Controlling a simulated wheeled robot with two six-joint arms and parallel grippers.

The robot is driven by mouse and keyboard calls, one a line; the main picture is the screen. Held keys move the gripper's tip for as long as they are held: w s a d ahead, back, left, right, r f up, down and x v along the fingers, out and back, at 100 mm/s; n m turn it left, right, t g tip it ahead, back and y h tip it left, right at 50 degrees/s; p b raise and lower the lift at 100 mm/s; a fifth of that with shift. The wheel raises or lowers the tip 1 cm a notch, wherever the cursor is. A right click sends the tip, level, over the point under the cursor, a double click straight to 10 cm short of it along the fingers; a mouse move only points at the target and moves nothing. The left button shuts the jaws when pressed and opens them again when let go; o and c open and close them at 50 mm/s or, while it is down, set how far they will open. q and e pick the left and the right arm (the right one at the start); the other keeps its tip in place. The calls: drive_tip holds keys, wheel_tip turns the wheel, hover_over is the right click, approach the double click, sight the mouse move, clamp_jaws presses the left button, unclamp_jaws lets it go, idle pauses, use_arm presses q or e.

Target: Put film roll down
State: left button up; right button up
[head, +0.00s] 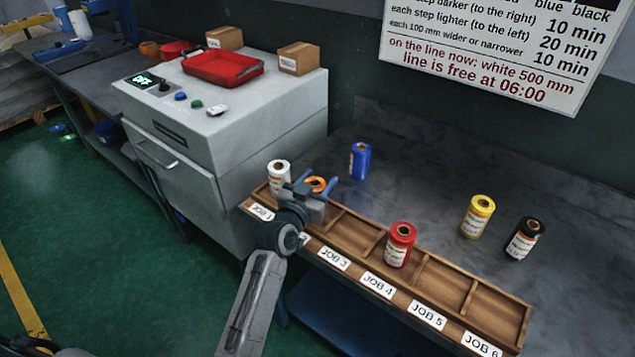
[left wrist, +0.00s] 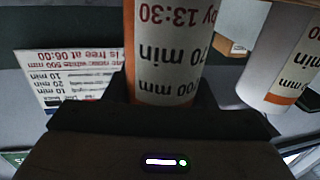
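The orange film roll (head: 316,184) is between the fingers of my left gripper (head: 308,188) at the second compartment of the wooden tray (head: 345,228). Its base is hidden by the gripper, so I cannot tell whether it touches the tray floor. In the left wrist view the labelled roll (left wrist: 163,50) stands upright between the fingers, its printing upside down. A white roll (head: 279,174) stands in the JOB 1 compartment and a red roll (head: 400,245) in the JOB 4 compartment. My right gripper is not in view.
Blue (head: 360,161), yellow (head: 480,216) and black (head: 524,238) rolls stand on the dark bench behind the tray. The JOB 3, JOB 5 and JOB 6 compartments are empty. A grey machine (head: 215,135) with a red tray (head: 222,68) stands left of the bench.

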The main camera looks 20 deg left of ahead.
use_arm(q)
drive_tip(key=o, duration=0.4)
drive_tip(key=shift+s+r, duration=0.1)
drive_tip(key=shift+s, duration=0.1)
drive_tip(key=shift+c, duration=0.2)
drive_tip(key=shift+o, duration=0.4)
drive_tip(key=shift+d, duration=0.1)
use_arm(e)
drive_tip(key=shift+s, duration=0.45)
use_arm(q)
drive_tip(key=shift+s, duration=0.35)
drive_tip(key=s+a+b, duration=0.1)
drive_tip(key=s+a, duration=0.1)
drive_tip(key=s, duration=0.9)
drive_tip(key=shift+b, duration=0.35)
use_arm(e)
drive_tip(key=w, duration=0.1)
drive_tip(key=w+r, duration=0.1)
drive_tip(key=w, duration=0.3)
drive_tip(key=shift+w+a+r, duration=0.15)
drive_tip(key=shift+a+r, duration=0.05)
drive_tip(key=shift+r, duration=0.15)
